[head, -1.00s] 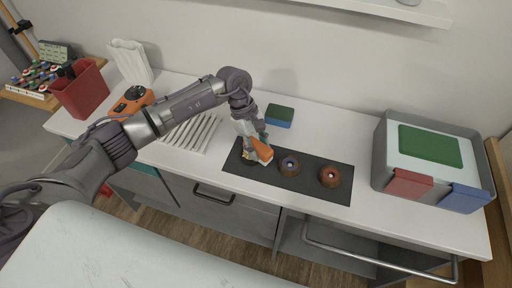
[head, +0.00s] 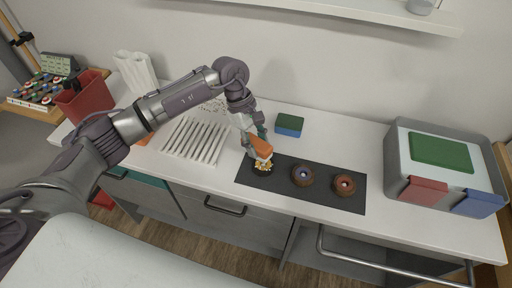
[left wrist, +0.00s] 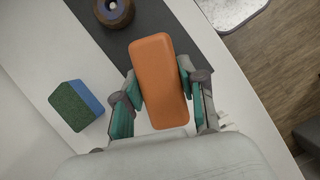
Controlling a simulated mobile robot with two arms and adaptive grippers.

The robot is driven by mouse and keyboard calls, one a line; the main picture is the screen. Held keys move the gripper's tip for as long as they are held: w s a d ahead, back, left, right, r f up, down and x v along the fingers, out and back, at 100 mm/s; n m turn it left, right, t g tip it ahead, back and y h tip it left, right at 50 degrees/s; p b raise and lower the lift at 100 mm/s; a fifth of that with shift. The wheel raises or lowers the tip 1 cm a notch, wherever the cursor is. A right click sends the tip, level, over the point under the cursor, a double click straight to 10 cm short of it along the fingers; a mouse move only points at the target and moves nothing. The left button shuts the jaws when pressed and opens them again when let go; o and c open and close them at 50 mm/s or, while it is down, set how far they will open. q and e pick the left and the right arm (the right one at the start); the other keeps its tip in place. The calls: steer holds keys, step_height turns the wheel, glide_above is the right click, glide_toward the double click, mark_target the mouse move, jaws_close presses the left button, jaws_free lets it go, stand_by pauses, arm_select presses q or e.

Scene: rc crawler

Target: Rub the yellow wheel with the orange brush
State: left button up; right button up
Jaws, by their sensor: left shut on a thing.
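My left gripper (head: 251,141) is shut on the orange brush (head: 260,147), with a finger on each side of it. In the left wrist view the brush (left wrist: 158,80) lies lengthwise between the gripper's fingers (left wrist: 158,102). The yellow wheel (head: 262,169) sits at the left end of the dark mat (head: 330,204), just below the brush in the head view. The brush hides part of it, and I cannot tell whether they touch. In the left wrist view the brush hides this wheel. My right gripper is not in view.
A purple-hubbed wheel (head: 303,176) and a red-hubbed wheel (head: 344,185) stand to the right on the mat. A green-and-blue sponge (head: 289,125) lies behind. A white ribbed rack (head: 196,140) is left, a grey bin (head: 393,165) right. Counter behind the mat is mostly clear.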

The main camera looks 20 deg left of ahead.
arm_select(q)
steer(key=shift+v, duration=0.9)
steer(key=shift+d+r+p, duration=0.1)
steer(key=shift+r+p, duration=0.35)
steer(key=shift+r, duration=0.35)
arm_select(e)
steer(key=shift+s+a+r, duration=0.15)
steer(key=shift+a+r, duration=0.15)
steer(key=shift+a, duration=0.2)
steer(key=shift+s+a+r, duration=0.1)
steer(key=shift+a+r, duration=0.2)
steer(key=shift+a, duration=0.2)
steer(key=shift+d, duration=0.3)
arm_select(q)
steer(key=shift+d, duration=0.1)
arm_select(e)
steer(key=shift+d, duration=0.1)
